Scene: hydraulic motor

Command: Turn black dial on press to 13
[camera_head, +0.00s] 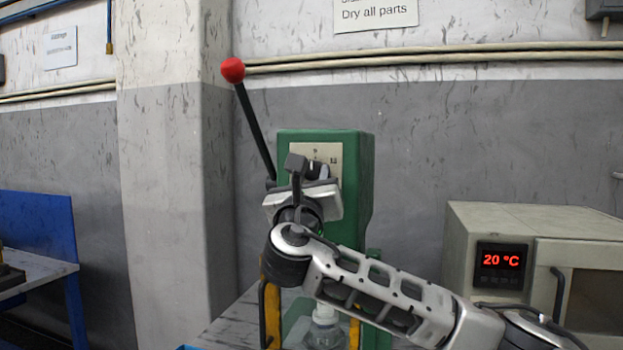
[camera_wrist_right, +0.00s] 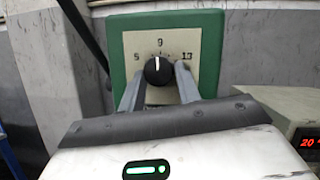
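The green press (camera_head: 357,185) stands in the middle of the head view, with a pale dial plate (camera_wrist_right: 187,43) on its front. The black dial (camera_wrist_right: 158,70) sits on this plate; its white mark points about straight up, towards the 9. The numbers 5 and 13 are at the left and right of the plate. My right gripper (camera_wrist_right: 160,76) is in front of the plate, its fingers apart on either side of the dial. A clear grip on the dial does not show. In the head view my right gripper (camera_head: 306,168) partly covers the plate. My left gripper is not in view.
A black lever with a red ball (camera_head: 232,70) rises at the press's left side. A beige oven (camera_head: 540,219) with a red 20 °C display (camera_head: 501,261) stands at the right. A blue-framed table (camera_head: 38,225) is at the far left.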

